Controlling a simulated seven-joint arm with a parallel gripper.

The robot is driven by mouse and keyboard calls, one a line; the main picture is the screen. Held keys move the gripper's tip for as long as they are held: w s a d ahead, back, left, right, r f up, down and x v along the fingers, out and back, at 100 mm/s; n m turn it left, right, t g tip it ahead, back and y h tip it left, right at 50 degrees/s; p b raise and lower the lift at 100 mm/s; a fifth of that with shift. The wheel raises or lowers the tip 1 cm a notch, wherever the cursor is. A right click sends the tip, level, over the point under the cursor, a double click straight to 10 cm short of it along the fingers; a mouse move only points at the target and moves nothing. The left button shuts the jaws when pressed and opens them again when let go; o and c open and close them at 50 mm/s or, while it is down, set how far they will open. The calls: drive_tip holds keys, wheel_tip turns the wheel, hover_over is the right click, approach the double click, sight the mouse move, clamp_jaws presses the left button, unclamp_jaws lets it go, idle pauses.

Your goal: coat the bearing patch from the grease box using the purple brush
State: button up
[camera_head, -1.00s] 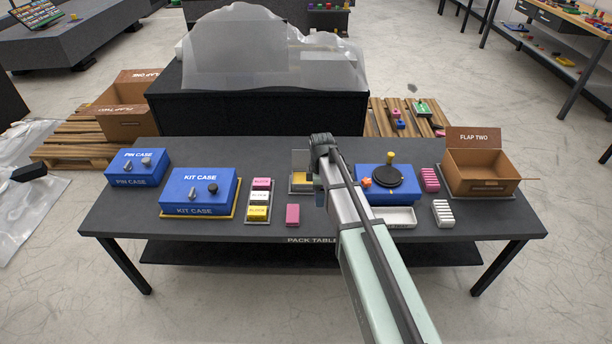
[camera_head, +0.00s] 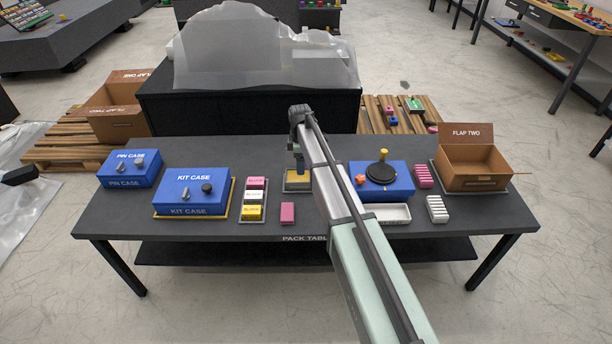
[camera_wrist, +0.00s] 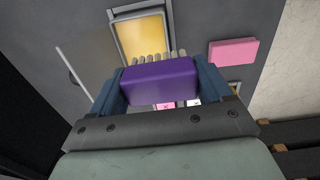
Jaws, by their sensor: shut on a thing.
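My gripper (camera_head: 297,162) is over the back middle of the pack table, above the grease box (camera_head: 298,186). In the wrist view the purple brush (camera_wrist: 158,80) is held between my two blue fingers. Its pale bristles point toward the grease box, which shows a yellow fill inside a grey rim (camera_wrist: 113,40). The bristles overlap the box's near edge in that view; I cannot tell whether they touch the grease. In the head view the brush is too small to make out. I cannot pick out the bearing patch for certain.
A blue unit with a black disc (camera_head: 380,172) stands right of my arm, with a white tray (camera_head: 387,214) in front. A pink block (camera_head: 287,213), a block tray (camera_head: 252,213) and the kit case (camera_head: 192,192) lie left. A clear upright panel (camera_wrist: 88,62) stands beside the grease box.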

drive_tip(key=shift+w+a+f, duration=0.1)
drive_tip(key=shift+w+a, duration=0.05)
drive_tip(key=shift+w, duration=0.65)
drive_tip(key=shift+w+a, duration=0.15)
drive_tip(key=shift+w, duration=0.6)
hover_over(299, 177)
drive_tip(key=shift+f, duration=2.6)
drive_tip(key=o, duration=0.9)
drive_tip(key=shift+w, duration=0.1)
drive_tip(key=shift+c, duration=1.2)
drive_tip(key=shift+f, duration=0.7)
drive_tip(key=c, duration=0.9)
